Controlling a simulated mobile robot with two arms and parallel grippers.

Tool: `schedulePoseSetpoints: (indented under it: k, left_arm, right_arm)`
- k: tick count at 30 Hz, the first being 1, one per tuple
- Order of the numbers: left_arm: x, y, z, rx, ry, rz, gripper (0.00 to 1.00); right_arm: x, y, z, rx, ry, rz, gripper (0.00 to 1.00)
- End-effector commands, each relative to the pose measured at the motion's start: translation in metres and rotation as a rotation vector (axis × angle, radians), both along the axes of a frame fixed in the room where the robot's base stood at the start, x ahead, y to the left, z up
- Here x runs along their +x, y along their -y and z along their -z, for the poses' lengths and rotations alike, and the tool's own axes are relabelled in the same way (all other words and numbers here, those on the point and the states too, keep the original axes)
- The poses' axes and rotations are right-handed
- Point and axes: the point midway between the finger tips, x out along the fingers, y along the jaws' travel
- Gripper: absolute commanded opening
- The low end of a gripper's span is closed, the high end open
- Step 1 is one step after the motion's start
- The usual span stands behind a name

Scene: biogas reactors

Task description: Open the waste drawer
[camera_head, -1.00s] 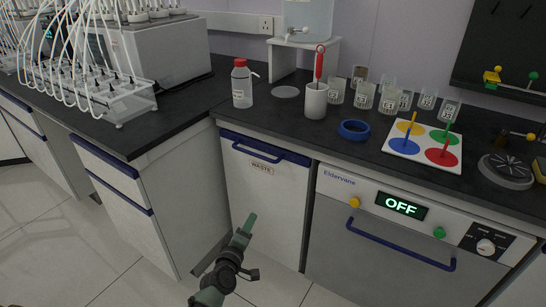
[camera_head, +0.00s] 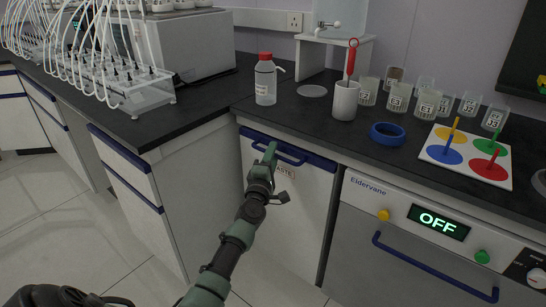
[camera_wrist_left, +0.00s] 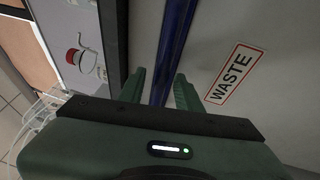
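The waste drawer (camera_head: 297,215) is a white front under the black worktop with a blue top edge and a blue bar handle (camera_head: 293,160). It looks closed. My left gripper (camera_head: 269,151) is at the handle in the head view and covers part of the WASTE label. In the left wrist view the blue handle bar (camera_wrist_left: 174,45) runs between the two green fingers of my left gripper (camera_wrist_left: 160,88). The fingers are apart, one on each side of the bar, with gaps showing. The WASTE label (camera_wrist_left: 235,74) is right of them. My right gripper is not in view.
Right of the drawer is an appliance (camera_head: 395,245) showing OFF, with its own blue handle. Left is a white cabinet (camera_head: 180,190). A red-capped bottle (camera_head: 265,82), a white cup (camera_head: 345,100) and a blue ring (camera_head: 387,134) stand on the worktop above. The floor in front is clear.

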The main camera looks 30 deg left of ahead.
Motion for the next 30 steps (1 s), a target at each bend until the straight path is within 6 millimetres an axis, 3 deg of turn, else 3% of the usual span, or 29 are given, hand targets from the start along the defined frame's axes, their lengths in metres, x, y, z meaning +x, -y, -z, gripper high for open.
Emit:
schedulePoseSetpoints:
  k: [7,10,11,30]
  left_arm:
    - [0.0008,0.0001,0.0001,0.001,-0.001,0.001,0.32]
    - [0.0007,0.0001,0.0002,0.001,-0.001,0.001,0.04]
    - [0.0007,0.0001,0.0002,0.001,-0.001,0.001,0.00]
    - [0.0006,0.0004,0.0007,0.001,-0.002,0.001,0.00]
  right_arm:
    - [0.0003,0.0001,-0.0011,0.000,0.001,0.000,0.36]
    - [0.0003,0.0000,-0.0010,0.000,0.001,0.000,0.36]
    - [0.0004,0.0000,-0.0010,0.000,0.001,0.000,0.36]
    - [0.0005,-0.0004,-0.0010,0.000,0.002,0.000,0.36]
